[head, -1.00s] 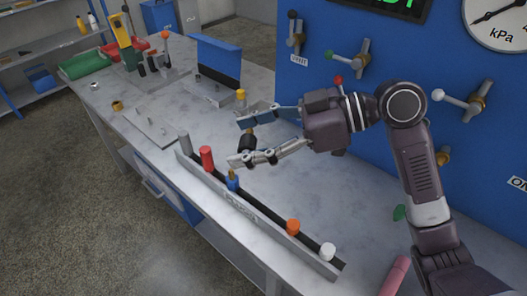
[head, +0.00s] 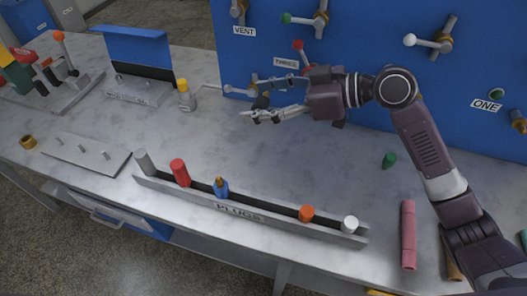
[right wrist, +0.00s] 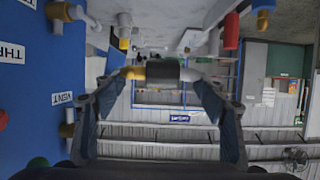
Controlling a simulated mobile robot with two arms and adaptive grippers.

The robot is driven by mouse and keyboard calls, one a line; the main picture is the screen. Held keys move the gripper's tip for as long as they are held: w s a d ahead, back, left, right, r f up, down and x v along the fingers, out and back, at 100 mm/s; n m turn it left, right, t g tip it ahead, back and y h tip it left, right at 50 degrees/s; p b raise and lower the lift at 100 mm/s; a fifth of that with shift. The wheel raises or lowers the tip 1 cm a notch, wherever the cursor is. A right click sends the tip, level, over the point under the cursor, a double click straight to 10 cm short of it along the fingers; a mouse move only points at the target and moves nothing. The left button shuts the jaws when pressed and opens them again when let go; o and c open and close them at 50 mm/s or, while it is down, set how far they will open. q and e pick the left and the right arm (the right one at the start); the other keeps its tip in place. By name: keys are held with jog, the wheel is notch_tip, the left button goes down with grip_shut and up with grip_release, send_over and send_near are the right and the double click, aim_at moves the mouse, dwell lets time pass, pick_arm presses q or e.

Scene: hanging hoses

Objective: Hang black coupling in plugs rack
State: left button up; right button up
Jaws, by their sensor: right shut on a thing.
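The plugs rack (head: 285,229) is a long grey channel labelled PLUGS on the bench. My right gripper (head: 254,101) is shut on the black coupling (head: 262,102), above the bench and behind the rack. In the right wrist view the coupling (right wrist: 162,71) lies crosswise between the fingers, with a brass end at left. My left gripper is out of view.
A blue panel (head: 370,60) with valves stands behind the arm. A yellow-capped bottle (head: 187,100), a pegged plate (head: 85,155) and a blue-backed rack (head: 138,90) stand at left. Bench behind the plugs rack is mostly clear.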

send_over(262, 159)
notch_tip(262, 159, down, 12)
jog(key=shift+a+f, duration=0.1)
notch_tip(262, 159, down, 5)
jog(key=shift+r+p, duration=0.1)
jog(key=shift+p, duration=0.2)
jog(key=shift+f, duration=0.25)
jog(key=o, duration=1.2)
jog(key=shift+r, duration=0.1)
